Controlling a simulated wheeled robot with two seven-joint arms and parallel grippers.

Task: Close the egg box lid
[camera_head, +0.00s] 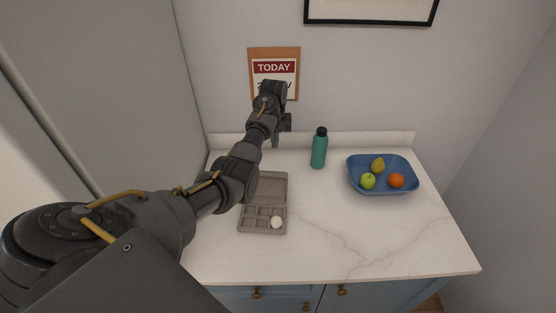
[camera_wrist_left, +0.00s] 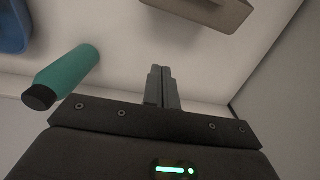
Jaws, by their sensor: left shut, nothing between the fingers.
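The grey-brown egg box (camera_head: 249,221) sits on the white counter with its cells facing up. Its lid (camera_head: 269,187) is open, leaning back on the far side of the cells. One white egg (camera_head: 277,222) is in the front right cell. My left arm passes over the left part of the box and hides some of it. My left gripper (camera_head: 276,142) is beyond the lid, near the back wall, apart from the box. In the left wrist view its fingers (camera_wrist_left: 161,88) are shut together and empty, and part of the egg box (camera_wrist_left: 212,10) shows at the top.
A teal bottle (camera_head: 319,149) with a black cap stands right of my left gripper. A blue tray (camera_head: 383,190) with a pear, a green apple and an orange fruit is further right. A low backsplash (camera_head: 370,139) runs behind. The counter's front right is clear.

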